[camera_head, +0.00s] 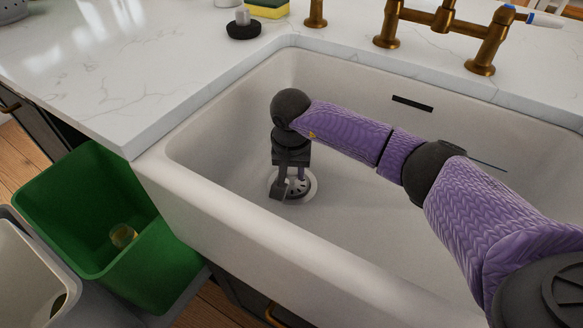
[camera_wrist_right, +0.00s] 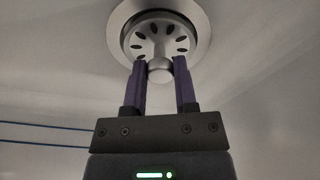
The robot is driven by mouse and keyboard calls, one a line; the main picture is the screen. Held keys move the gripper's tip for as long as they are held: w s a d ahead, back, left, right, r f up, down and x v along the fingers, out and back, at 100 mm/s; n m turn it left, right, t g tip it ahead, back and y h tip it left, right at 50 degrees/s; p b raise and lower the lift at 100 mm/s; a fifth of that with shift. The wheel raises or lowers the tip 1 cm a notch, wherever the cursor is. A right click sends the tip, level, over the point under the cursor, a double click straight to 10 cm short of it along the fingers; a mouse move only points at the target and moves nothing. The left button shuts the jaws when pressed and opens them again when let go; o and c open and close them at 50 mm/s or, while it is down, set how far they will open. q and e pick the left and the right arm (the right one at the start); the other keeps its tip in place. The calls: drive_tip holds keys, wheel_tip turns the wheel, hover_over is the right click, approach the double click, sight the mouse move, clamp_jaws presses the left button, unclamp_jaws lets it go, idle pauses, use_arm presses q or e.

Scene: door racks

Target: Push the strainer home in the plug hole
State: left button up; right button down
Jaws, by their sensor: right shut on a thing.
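The metal strainer (camera_wrist_right: 160,35), a slotted disc with a central knob (camera_wrist_right: 159,70), is at the plug hole (camera_wrist_right: 203,22) in the sink floor. In the wrist view a dark gap shows along its left edge; I cannot tell whether it is fully seated. In the head view the strainer (camera_head: 308,187) is partly hidden behind my gripper. My right gripper (camera_head: 291,188) reaches down into the sink, its purple fingers (camera_wrist_right: 160,64) shut on the knob from both sides. My left gripper is in neither view.
The white sink (camera_head: 215,135) has walls around my right arm, with a dark overflow slot (camera_head: 412,103) at the back. Brass taps (camera_head: 440,20) stand behind it. A sponge (camera_head: 267,8) and black brush (camera_head: 243,30) sit on the counter. A green bin (camera_head: 110,215) stands at left.

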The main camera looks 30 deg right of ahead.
sight(292, 177)
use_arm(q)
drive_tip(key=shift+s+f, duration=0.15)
use_arm(e)
drive_tip(key=shift+f, duration=0.25)
drive_tip(key=c, duration=0.6)
unclamp_jaws()
drive_tip(key=shift+o, duration=1.4)
drive_tip(key=r+p, duration=0.1)
drive_tip(key=r, duration=0.2)
drive_tip(key=r+p, duration=0.1)
drive_tip(key=r, duration=0.2)
drive_tip(key=r+p, duration=0.2)
drive_tip(key=r, duration=0.1)
drive_tip(key=shift+s+a+r, duration=0.15)
drive_tip(key=shift+s+a, duration=0.1)
drive_tip(key=shift+s, duration=0.15)
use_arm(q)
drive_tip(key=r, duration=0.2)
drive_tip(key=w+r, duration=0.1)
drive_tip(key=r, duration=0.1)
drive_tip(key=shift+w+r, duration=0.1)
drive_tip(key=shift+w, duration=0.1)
use_arm(e)
drive_tip(key=shift+a+r, duration=0.1)
drive_tip(key=shift+r, duration=0.25)
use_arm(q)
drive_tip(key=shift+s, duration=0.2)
